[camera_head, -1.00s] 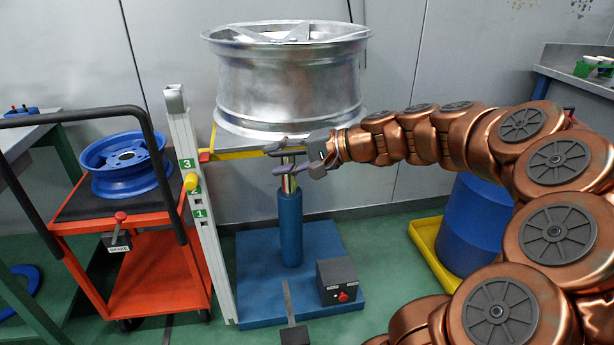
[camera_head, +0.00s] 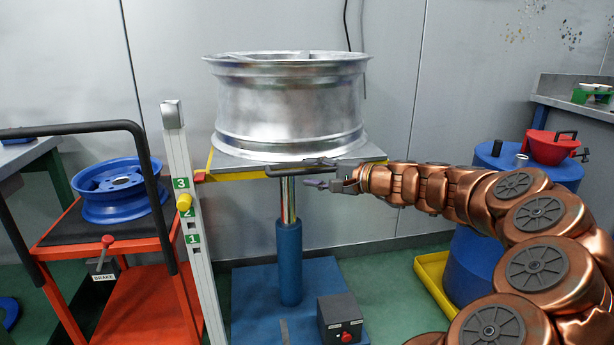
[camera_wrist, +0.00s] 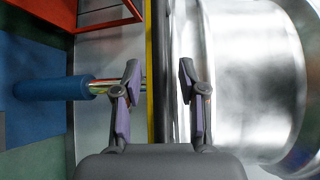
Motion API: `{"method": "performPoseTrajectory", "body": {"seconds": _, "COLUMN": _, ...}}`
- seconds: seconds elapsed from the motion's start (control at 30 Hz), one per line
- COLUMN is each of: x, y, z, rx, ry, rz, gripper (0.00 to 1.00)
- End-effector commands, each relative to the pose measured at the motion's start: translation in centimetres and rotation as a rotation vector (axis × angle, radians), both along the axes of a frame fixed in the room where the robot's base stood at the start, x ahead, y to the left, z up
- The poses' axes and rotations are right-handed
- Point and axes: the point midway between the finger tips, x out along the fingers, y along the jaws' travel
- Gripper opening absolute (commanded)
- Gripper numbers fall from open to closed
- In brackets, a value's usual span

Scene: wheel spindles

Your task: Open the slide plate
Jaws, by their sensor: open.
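The slide plate (camera_head: 228,166) is a grey plate with a yellow front edge, under a large silver wheel (camera_head: 290,105). A dark handle bar (camera_head: 290,169) runs along its front edge. My gripper (camera_head: 318,177) comes in from the right at the front edge, near the bar's right part. In the wrist view my gripper (camera_wrist: 160,88) is open, with one finger on each side of the yellow edge (camera_wrist: 151,60) and the dark bar (camera_wrist: 167,50). Gaps show on both sides. I cannot tell whether either finger touches the bar.
A blue lift post (camera_head: 289,250) stands below the plate, with a control box (camera_head: 340,318) beside it. A white numbered column (camera_head: 190,200) stands left of the plate. An orange cart (camera_head: 130,290) carries a blue wheel (camera_head: 120,190). A blue drum (camera_head: 490,250) stands right.

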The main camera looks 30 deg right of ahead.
Motion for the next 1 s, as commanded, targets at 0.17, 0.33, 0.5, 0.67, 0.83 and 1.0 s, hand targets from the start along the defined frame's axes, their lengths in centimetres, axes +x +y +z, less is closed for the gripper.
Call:
{"method": "performPoseTrajectory", "body": {"seconds": 0.17, "x": 1.3, "y": 0.6, "z": -0.3, "rx": -0.002, "ry": 0.001, "rz": 0.000, "gripper": 0.41}}
{"method": "performPoseTrajectory", "body": {"seconds": 0.33, "x": 1.7, "y": 0.8, "z": -0.3, "rx": -0.001, "ry": 0.000, "rz": -0.001, "gripper": 0.41}}
{"method": "performPoseTrajectory", "body": {"seconds": 0.5, "x": 1.7, "y": 0.7, "z": -0.2, "rx": -0.001, "ry": 0.000, "rz": -0.001, "gripper": 0.41}}
{"method": "performPoseTrajectory", "body": {"seconds": 0.67, "x": 1.7, "y": 0.7, "z": -0.3, "rx": -0.001, "ry": 0.000, "rz": -0.001, "gripper": 0.29}}
{"method": "performPoseTrajectory", "body": {"seconds": 0.83, "x": 1.7, "y": 0.7, "z": -0.3, "rx": -0.001, "ry": 0.000, "rz": -0.001, "gripper": 0.11}}
{"method": "performPoseTrajectory", "body": {"seconds": 1.0, "x": 1.7, "y": 0.7, "z": -0.2, "rx": -0.001, "ry": 0.000, "rz": -0.001, "gripper": 0.00}}
